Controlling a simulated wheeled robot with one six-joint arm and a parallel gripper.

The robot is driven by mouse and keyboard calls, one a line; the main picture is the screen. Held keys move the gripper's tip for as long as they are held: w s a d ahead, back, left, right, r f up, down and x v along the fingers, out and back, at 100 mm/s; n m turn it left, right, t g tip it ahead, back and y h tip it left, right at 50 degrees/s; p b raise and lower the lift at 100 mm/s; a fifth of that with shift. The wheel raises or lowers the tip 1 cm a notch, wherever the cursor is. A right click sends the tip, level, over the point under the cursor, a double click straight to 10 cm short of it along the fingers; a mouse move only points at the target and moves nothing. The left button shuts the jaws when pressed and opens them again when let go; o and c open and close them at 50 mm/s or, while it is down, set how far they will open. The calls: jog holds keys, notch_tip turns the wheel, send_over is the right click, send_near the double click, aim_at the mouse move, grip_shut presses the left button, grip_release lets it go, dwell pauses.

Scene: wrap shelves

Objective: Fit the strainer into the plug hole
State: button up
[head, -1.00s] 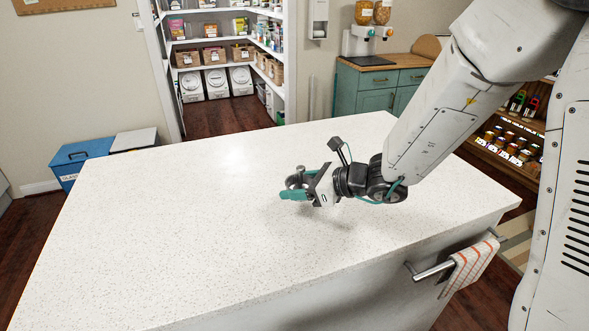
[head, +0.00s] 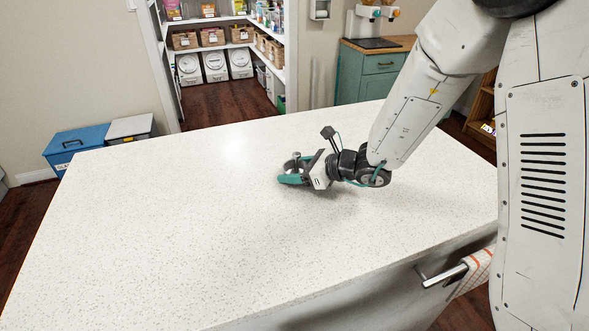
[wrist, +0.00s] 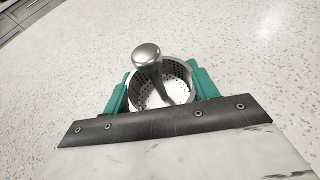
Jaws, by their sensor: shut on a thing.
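The strainer (wrist: 182,95) is a round metal basket with small holes and a knobbed centre post. In the wrist view it sits between the two teal fingers of my gripper (wrist: 160,90), one finger on each side. My gripper is shut on it. In the head view my gripper (head: 292,172) is over the white speckled counter with the strainer, which looks small and partly hidden by the fingers. I cannot tell the exact gap to the counter. No plug hole or sink shows in any view.
The white counter (head: 180,220) around my gripper is bare. A towel (head: 474,270) hangs on a rail at its front right side. Blue and grey bins (head: 78,146) stand on the floor beyond the left end. Pantry shelves (head: 213,45) and a teal cabinet (head: 375,75) are behind.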

jog(key=o, duration=1)
jog(key=shift+f, duration=0.1)
jog(key=shift+c, duration=0.2)
